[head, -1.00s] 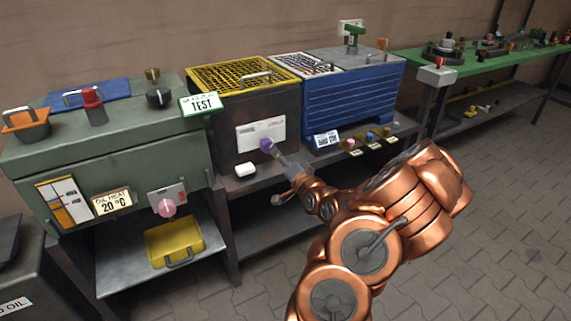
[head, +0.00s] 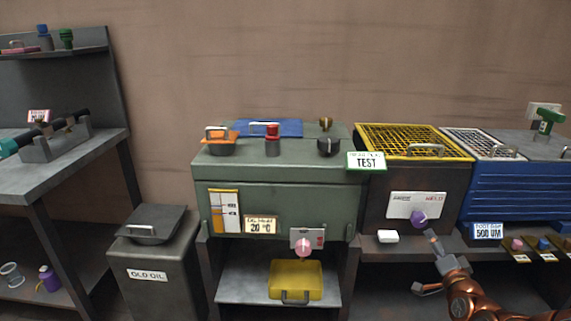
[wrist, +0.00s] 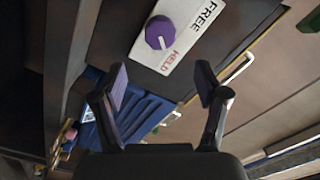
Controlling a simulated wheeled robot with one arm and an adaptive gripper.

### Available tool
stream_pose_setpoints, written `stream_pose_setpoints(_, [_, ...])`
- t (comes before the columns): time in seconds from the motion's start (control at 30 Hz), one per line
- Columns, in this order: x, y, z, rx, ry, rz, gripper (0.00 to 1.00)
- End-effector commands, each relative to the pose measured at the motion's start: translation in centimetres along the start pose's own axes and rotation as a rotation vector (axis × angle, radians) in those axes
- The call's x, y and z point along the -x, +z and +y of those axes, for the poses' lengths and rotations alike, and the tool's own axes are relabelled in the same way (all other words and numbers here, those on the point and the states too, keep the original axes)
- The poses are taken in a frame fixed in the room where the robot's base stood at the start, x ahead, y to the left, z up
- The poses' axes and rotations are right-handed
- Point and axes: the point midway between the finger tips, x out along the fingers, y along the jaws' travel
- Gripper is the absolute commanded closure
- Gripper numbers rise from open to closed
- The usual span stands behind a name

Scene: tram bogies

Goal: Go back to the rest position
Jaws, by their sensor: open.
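My gripper (wrist: 162,85) is open and empty in the wrist view, its two dark fingers apart. Beyond the fingertips is a purple knob (wrist: 158,32) on a white plate marked FREE and HELD (wrist: 178,35). A pale mark on the knob lies on the side towards HELD. In the head view the same purple knob (head: 418,217) is on the front of the dark cabinet. My gripper (head: 433,238) is just below and right of it, apart from it as far as I can tell. My copper arm reaches in from the lower right, partly out of frame.
The green cabinet (head: 280,200) with a TEST sign stands in the middle, a yellow case (head: 295,281) below it. An OLD OIL bin (head: 155,260) and a grey bench (head: 60,175) stand left. A blue unit (head: 520,187) is right of the dark cabinet (head: 410,180).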

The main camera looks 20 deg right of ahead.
Motion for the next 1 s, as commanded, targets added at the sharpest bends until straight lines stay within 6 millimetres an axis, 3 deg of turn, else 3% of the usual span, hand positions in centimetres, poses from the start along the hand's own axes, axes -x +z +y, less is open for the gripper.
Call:
stream_pose_setpoints(0.17, [-0.6,1.8,-0.6,0.037,0.022,-0.064,0.27])
stream_pose_setpoints(0.33, [-1.5,7.6,-1.7,0.167,0.113,-0.277,0.27])
stream_pose_setpoints(0.47, [-0.7,12.3,-2.5,0.293,0.201,-0.465,0.27])
stream_pose_setpoints(0.7, [3.3,18.2,-4.2,0.518,0.350,-0.771,0.27])
stream_pose_setpoints(0.87, [7.4,20.5,-6.0,0.653,0.438,-0.949,0.27])
stream_pose_setpoints(1.0, [11.7,21.8,-7.8,0.755,0.510,-1.097,0.27])
